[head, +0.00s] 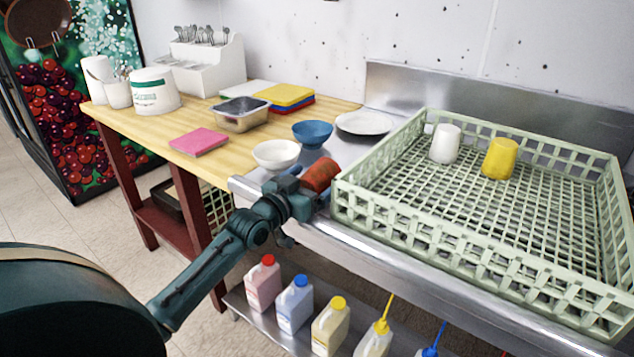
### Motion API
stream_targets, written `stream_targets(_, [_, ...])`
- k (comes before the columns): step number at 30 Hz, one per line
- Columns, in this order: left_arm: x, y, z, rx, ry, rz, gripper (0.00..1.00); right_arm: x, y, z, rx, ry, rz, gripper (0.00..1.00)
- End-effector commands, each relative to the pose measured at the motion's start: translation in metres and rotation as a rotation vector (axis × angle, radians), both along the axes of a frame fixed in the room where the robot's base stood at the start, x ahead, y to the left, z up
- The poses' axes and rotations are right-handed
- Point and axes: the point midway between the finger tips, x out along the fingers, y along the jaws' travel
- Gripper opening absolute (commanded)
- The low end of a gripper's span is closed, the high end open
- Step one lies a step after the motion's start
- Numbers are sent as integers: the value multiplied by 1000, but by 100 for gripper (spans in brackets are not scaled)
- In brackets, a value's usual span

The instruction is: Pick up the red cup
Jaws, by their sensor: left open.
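The red cup (321,174) is at the left end of the steel counter, beside the near left corner of the green rack. It looks tilted, with its lower part hidden behind my left gripper. My left gripper (308,188) reaches in from the left and is open, right at the cup. The fingers overlap the cup in the picture, and I cannot tell whether they touch it or stand around it. My right gripper is not in view.
The green rack (347,202) holds a white cup (445,143) and a yellow cup (499,158). A white bowl (276,154), blue bowl (312,133) and white plate (364,123) stand behind the red cup. Several bottles stand on the shelf below.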

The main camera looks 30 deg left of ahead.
Motion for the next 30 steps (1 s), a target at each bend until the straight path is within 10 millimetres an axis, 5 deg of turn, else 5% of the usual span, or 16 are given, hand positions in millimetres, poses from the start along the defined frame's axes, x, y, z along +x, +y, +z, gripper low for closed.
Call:
stream_targets(12, [16,-1,0,0,-1,0,91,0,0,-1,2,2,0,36])
stream_targets(30, [16,-1,0,0,-1,0,43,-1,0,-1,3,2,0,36])
